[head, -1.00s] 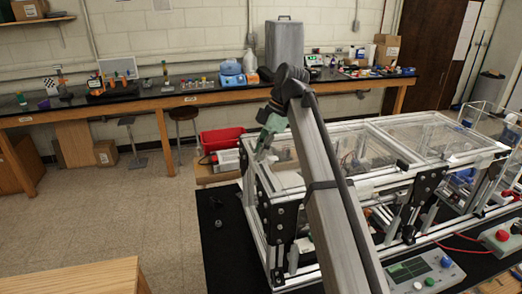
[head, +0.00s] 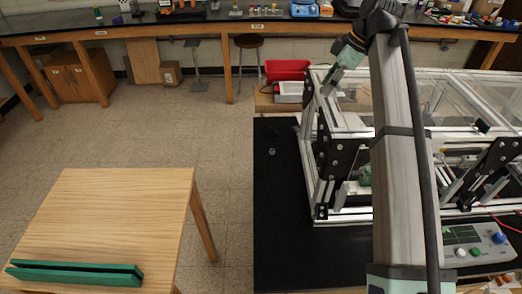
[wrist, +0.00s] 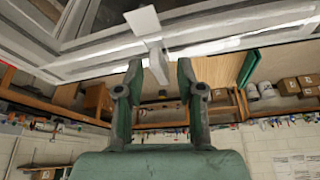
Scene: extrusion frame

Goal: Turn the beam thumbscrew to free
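My gripper (wrist: 160,68) is open in the wrist view, with its two green fingers apart. A pale grey T-shaped piece (wrist: 143,20) sticks out from the aluminium beam (wrist: 100,62), and its narrow stem (wrist: 158,66) shows in the gap between the fingertips. It looks like the beam thumbscrew, but I cannot be sure. Neither finger clearly touches it. In the head view my gripper (head: 329,88) is at the back left upper corner of the extrusion frame (head: 309,130). The thumbscrew is too small to make out there.
The frame stands on a black-topped table (head: 275,220) and has clear panels on top. A wooden table (head: 120,215) with a green bar (head: 75,273) is at front left. A red bin (head: 287,70) is behind the frame. The floor between the tables is clear.

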